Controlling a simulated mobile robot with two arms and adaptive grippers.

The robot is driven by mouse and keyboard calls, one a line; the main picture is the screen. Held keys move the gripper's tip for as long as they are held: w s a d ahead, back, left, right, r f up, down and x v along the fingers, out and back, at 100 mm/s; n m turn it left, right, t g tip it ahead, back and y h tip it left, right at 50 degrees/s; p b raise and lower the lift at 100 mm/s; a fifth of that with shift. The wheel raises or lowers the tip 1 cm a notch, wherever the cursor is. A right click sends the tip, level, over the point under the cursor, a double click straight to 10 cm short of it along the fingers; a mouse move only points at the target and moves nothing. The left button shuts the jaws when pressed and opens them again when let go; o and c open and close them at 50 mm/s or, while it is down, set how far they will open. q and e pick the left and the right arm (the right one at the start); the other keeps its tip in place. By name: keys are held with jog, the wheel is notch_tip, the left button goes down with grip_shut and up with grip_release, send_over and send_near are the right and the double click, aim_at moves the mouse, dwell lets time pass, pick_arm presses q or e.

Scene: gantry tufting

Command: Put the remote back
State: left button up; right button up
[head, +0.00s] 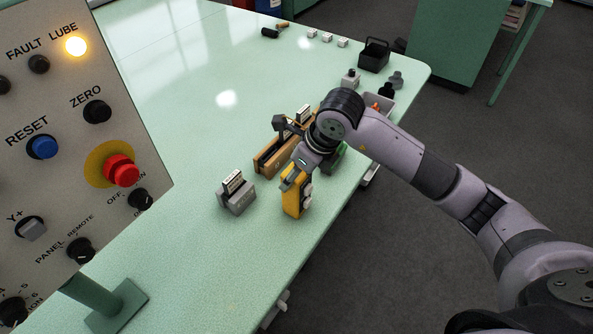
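A yellow hand-held unit (292,197), which looks like the remote, is near the table's front edge, with pale knobs on its right side. Its top is partly covered by my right wrist. My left gripper is not in view.
A grey block with a white label (238,197) stands left of the yellow unit. A control panel (70,130) with a lit LUBE lamp fills the left. A black basket (374,54) and small parts are at the back. The green table (190,130) is clear at middle left.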

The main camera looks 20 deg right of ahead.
jog(key=shift+o, duration=1.1)
jog(key=shift+r, duration=0.3)
jog(key=shift+d+r, duration=0.15)
jog(key=shift+r, duration=0.2)
jog(key=b+v, duration=0.1)
jog(key=v, duration=1)
jog(key=shift+s, duration=0.1)
